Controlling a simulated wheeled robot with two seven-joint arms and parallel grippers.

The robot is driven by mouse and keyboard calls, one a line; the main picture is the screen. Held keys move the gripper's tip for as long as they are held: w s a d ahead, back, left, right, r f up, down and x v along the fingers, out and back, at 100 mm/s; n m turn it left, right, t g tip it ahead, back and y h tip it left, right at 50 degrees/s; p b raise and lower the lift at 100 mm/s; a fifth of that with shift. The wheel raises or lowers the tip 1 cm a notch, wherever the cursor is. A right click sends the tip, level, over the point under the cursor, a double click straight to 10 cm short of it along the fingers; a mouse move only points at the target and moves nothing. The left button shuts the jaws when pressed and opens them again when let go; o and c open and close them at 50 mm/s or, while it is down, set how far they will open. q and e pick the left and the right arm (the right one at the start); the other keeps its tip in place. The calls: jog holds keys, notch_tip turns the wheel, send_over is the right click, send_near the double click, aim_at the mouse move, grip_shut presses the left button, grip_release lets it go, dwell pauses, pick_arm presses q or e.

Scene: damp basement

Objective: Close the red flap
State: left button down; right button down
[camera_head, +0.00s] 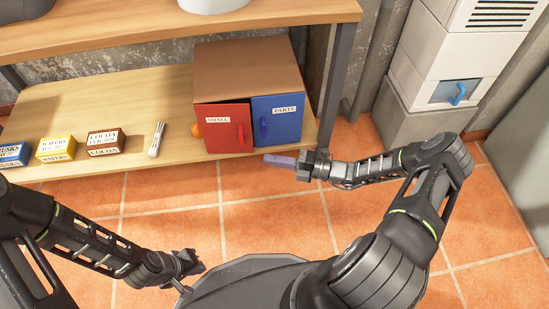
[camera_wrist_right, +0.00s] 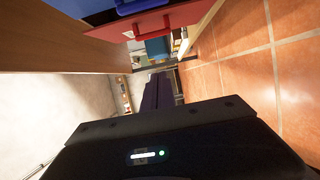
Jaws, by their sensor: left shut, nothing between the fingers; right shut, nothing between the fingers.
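A wooden cabinet (camera_head: 248,68) stands on the lower shelf. Its left front is a red flap (camera_head: 222,130) labelled SMALL, with a red handle near its right edge. The right front is a blue flap (camera_head: 277,120) labelled PARTS, which looks shut. In the right wrist view the red flap (camera_wrist_right: 180,18) is at the top, beside the blue flap (camera_wrist_right: 125,8). My right gripper (camera_head: 280,160) is shut and empty, below and in front of the blue flap. My left gripper (camera_head: 197,266) is shut and empty, low at the front.
On the shelf (camera_head: 75,95), left of the cabinet, are a blue box (camera_head: 12,154), a yellow box (camera_head: 57,149), a brown cocoa box (camera_head: 105,142) and a pale bundle (camera_head: 156,139). An orange thing (camera_head: 196,130) shows beside the red flap. A shelf post (camera_head: 335,85) stands right.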

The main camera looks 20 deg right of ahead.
jog(key=w+a+b, duration=0.3)
jog(key=w+a, duration=0.1)
jog(key=w, duration=0.4)
jog(key=shift+a+b, duration=0.25)
jog(key=shift+b, duration=0.15)
jog(key=shift+w, duration=0.1)
